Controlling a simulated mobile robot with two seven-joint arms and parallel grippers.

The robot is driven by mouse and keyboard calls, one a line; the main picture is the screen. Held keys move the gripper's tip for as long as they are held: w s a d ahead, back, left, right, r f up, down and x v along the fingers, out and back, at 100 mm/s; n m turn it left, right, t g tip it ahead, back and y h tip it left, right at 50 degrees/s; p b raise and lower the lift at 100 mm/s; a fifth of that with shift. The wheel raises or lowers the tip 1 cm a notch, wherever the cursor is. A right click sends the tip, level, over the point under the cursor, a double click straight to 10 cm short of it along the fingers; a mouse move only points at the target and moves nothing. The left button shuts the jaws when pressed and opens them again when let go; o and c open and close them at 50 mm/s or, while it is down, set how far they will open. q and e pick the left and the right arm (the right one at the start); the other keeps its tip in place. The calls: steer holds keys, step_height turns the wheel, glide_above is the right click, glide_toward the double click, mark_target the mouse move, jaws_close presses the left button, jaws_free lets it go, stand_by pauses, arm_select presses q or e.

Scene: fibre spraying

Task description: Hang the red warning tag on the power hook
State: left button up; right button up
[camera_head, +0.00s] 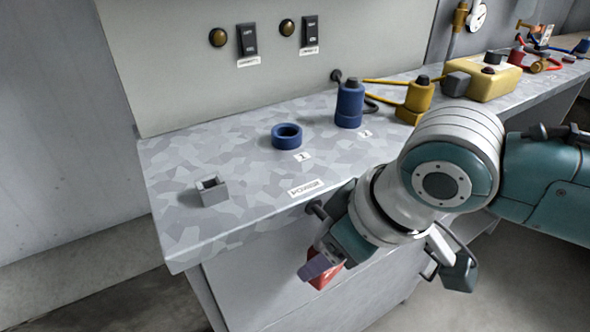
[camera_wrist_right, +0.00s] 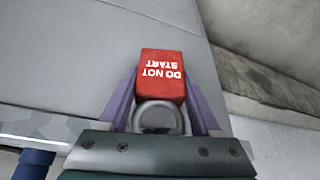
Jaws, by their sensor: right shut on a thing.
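The red warning tag (camera_wrist_right: 162,76) reads DO NOT START, upside down in the right wrist view, and has a grey ring at its near end. My right gripper (camera_wrist_right: 162,90) has its purple fingers on both sides of it and is shut on it. In the head view, the right gripper (camera_head: 318,266) is in front of the bench, and only part of the red tag (camera_head: 327,277) shows below it. A dark peg, apparently the power hook (camera_head: 316,208), sticks out at the bench's front edge under the POWER label (camera_head: 306,188). My arm partly hides that area. The tag is below the hook, apparently apart from it.
The bench top (camera_head: 240,215) carries a small grey open block (camera_head: 211,190), a blue ring (camera_head: 287,136), a blue cylinder (camera_head: 349,104) and a yellow one (camera_head: 416,101). A yellow box (camera_head: 482,78) stands farther right. Two switches are on the back panel (camera_head: 170,60).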

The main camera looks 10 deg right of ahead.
steer(key=o, duration=1.5)
steer(key=s+r+m+p, duration=0.1)
steer(key=s+r+p, duration=0.45)
steer(key=r, duration=0.35)
steer(key=s+r+p, duration=0.4)
steer(key=r+p, duration=0.3)
steer(key=r, duration=0.2)
steer(key=s+d+r+m+h+p, duration=0.2)
steer(key=s+d+r+m+p, duration=0.3)
steer(key=s+d, duration=0.4)
steer(key=shift+n+h, duration=0.3)
steer(key=shift+n, duration=0.2)
step_height(320, 180, up, 38)
steer(key=p, duration=3.8)
steer(key=shift+p, duration=0.3)
